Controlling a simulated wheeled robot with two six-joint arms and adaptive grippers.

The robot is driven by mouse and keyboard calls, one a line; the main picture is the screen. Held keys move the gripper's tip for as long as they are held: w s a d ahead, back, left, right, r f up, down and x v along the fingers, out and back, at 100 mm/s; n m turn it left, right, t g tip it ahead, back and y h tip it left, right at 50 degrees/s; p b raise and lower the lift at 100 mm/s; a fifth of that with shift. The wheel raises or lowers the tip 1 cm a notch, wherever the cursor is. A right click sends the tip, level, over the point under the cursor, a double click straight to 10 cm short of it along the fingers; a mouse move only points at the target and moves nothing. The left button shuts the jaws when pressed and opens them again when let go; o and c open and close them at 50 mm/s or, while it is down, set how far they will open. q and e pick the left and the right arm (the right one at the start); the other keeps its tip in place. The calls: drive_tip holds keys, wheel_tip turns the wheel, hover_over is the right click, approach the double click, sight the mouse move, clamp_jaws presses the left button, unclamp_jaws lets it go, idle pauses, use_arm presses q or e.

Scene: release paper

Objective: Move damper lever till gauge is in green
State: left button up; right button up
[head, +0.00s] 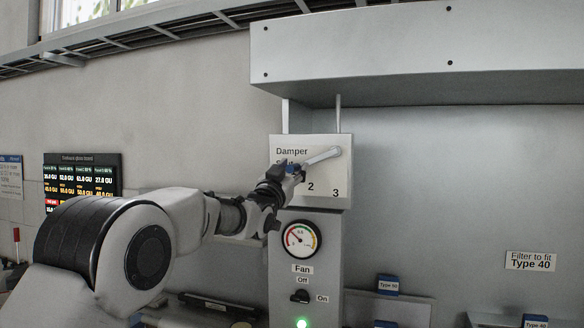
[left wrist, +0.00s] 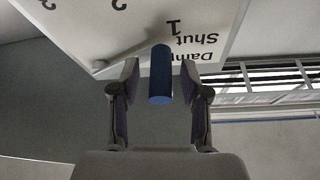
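The damper lever (head: 320,157) is a pale rod on the white "Damper" panel (head: 320,172). It runs down-left from its pivot at the panel's upper right. Its blue grip (left wrist: 161,75) shows in the left wrist view, near the "1" mark. My left gripper (head: 291,170) is at the grip end. In the left wrist view my left gripper (left wrist: 160,72) is open, one finger on each side of the blue grip, with gaps visible. The round gauge (head: 301,239) is below the panel; its needle is too small to read surely. My right gripper is out of view.
Below the gauge are a fan switch (head: 300,296) and a lit green lamp (head: 302,323). A metal hood (head: 400,55) overhangs above. A dark display board (head: 82,178) hangs at left.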

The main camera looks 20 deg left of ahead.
use_arm(q)
drive_tip(key=c, duration=0.5)
clamp_jaws()
drive_tip(key=f+n+y+b, duration=0.1)
drive_tip(key=d+f+n+y+b, duration=0.1)
drive_tip(key=n+b, duration=0.1)
drive_tip(key=f+n+b, duration=0.1)
drive_tip(key=n, duration=0.1)
drive_tip(key=shift+d+y, duration=0.35)
drive_tip(key=shift+y, duration=0.05)
drive_tip(key=o, duration=0.8)
unclamp_jaws()
drive_tip(key=shift+c, duration=0.2)
